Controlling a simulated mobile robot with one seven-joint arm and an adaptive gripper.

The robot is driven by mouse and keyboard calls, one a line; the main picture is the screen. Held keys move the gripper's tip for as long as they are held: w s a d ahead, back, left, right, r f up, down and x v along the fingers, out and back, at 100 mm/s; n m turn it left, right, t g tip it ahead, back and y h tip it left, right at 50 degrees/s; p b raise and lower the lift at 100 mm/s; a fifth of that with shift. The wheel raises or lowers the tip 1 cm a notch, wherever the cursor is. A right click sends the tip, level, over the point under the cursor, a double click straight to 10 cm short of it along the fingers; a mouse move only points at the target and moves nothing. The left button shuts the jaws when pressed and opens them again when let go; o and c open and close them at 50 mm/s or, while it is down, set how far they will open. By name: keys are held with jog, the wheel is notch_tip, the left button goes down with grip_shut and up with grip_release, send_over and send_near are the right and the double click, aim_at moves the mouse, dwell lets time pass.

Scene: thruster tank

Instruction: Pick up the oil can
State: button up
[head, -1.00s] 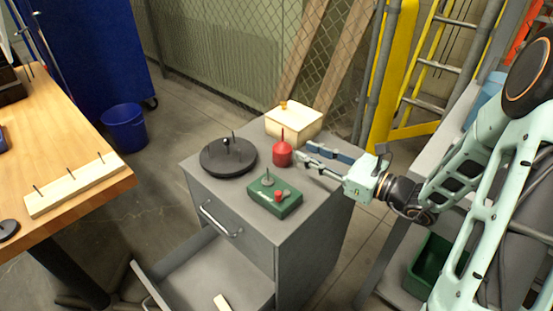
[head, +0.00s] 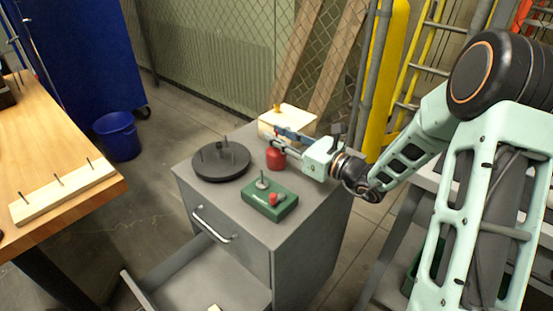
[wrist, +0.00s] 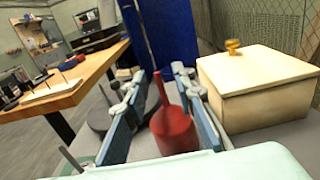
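The oil can (head: 276,159) is a small red can with a thin spout, standing upright on the grey cabinet top (head: 237,213). In the wrist view the red can (wrist: 174,131) stands between the two blue-padded fingers of my gripper (wrist: 163,112). The fingers are spread, with a gap visible on the left side of the can; the right finger is close to it, and I cannot tell whether it touches. In the head view my gripper (head: 277,138) reaches in from the right at the can's upper part and partly hides the spout.
A cream box with a brass knob (head: 287,120) stands just behind the can. A dark round disc with pegs (head: 221,163) is to its left, and a green box with a red knob (head: 269,201) is in front. The cabinet's drawer (head: 200,278) is open. A wooden table (head: 50,165) is at left.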

jog(key=shift+w+a, duration=0.15)
jog(key=shift+a, duration=0.05)
grip_shut()
jog(key=shift+r, duration=0.15)
dwell(0.3)
